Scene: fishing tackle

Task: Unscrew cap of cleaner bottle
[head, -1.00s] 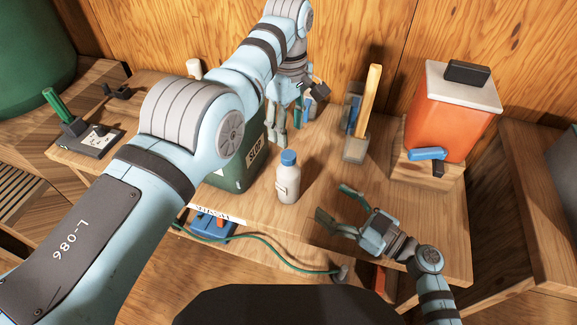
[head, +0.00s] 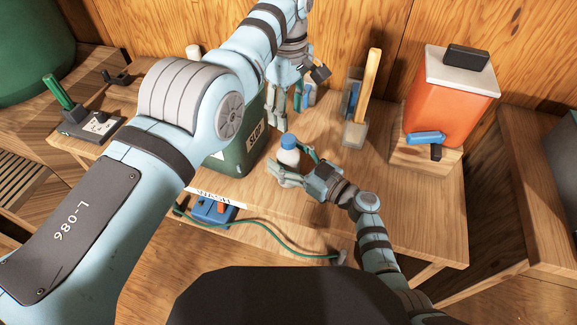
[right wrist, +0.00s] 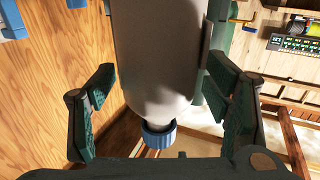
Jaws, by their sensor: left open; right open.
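The cleaner bottle (head: 289,157) is pale grey-white with a blue cap (head: 289,140) and stands upright on the workbench. My right gripper (head: 287,163) is open, with a finger on each side of the bottle's body below the cap. In the right wrist view the bottle (right wrist: 160,60) fills the space between the spread fingers, with gaps visible on both sides. The blue cap (right wrist: 158,138) appears at the bottom there. My left gripper (head: 277,115) is open and empty, pointing down behind the bottle. The lower part of the bottle is partly hidden by my right gripper.
A dark green container (head: 240,158) stands just left of the bottle. A wooden-handled tool in a block (head: 355,133) is behind to the right. An orange container with a white lid (head: 450,100) stands at the right. The bench's front right is clear.

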